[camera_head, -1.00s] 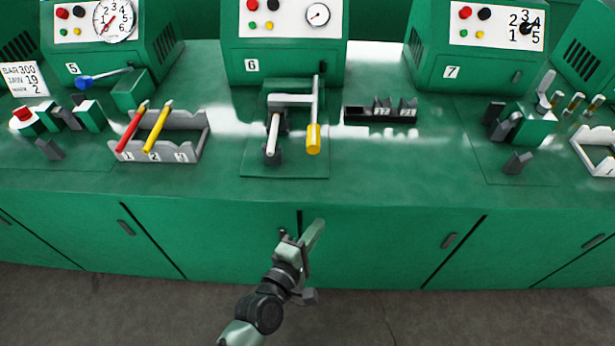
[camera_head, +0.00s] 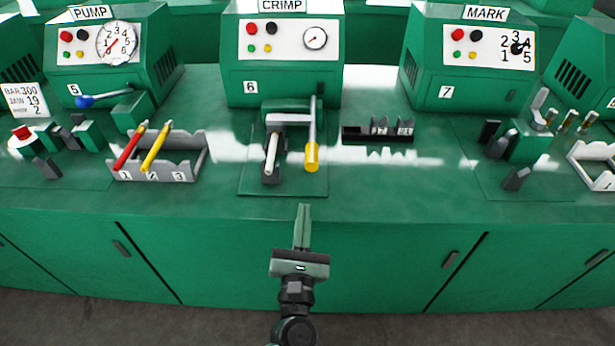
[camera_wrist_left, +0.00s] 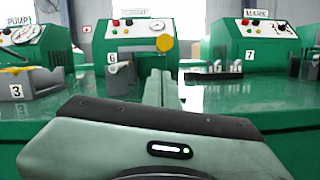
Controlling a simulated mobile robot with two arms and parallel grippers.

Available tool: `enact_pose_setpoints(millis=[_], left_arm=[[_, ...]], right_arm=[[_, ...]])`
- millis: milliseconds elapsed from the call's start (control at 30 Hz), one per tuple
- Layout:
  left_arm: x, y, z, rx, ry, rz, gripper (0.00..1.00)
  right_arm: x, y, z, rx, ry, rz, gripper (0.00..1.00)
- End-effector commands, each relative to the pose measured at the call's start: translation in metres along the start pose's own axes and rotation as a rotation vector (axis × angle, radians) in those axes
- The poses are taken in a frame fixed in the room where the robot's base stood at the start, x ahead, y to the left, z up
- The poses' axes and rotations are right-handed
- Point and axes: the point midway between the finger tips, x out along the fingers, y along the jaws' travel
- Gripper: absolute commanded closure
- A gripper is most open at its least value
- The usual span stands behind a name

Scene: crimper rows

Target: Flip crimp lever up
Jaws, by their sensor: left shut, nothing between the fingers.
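The crimp lever (camera_head: 312,128) is a grey bar with a yellow knob (camera_head: 312,157) at its near end. It is on the right side of the crimp station's grey fixture, and its knob end lies toward me. A white rod (camera_head: 271,153) lies in the fixture to its left. The yellow knob also shows in the left wrist view (camera_wrist_left: 165,48), above the fingers. My left gripper (camera_head: 302,212) is shut and empty, in front of the bench edge, below and short of the lever, pointing at the station. My right gripper is not in view.
The CRIMP box (camera_head: 282,70) stands behind the lever. A grey rack (camera_head: 190,170) with a red and a yellow handle stands left. A black holder (camera_head: 375,132) with grey dies is right of the lever. The bench top in front (camera_head: 350,205) is clear.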

Motion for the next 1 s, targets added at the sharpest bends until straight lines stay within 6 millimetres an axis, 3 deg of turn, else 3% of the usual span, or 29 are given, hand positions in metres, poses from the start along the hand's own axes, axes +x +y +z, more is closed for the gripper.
enact_pose_setpoints(millis=[367, 700, 1000], left_arm=[[0.01, 0.0, 0.001, 0.004, -0.001, -0.001, 1.0], [0.07, 0.0, 0.003, 0.006, -0.002, -0.002, 1.0], [0.099, -0.001, 0.001, 0.005, 0.0, -0.003, 1.0]], right_arm=[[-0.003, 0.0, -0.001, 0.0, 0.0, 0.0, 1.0], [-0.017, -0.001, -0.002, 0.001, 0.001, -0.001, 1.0], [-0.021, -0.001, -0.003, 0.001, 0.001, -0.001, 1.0]])
